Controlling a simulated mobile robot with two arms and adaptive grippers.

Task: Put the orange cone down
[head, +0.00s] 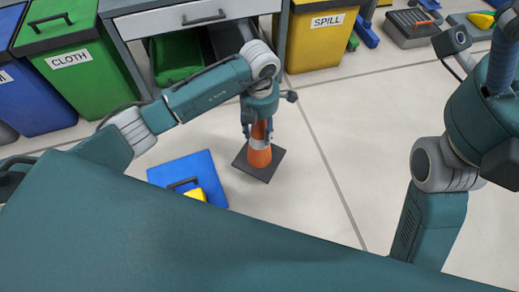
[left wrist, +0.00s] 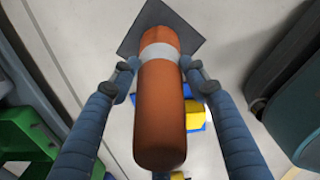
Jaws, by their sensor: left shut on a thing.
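The orange cone (head: 259,157) has a grey-white band and a square dark base, and stands roughly upright below my left gripper (head: 258,130) in the head view. The left gripper is shut on the cone's upper part. In the left wrist view the cone (left wrist: 160,115) lies between the two fingers, which press on it from both sides near the pale band, with its base at the top of the picture. The base is at or very near the floor; I cannot tell whether it touches. My right arm shows at the right, but its gripper is not in view.
A blue flat square (head: 212,175) with a dark handle and a yellow piece lies left of the cone. A drawer cabinet (head: 190,18), a green CLOTH bin (head: 80,85) and a yellow SPILL bin (head: 318,45) stand behind. The floor (head: 310,195) right of the cone is clear.

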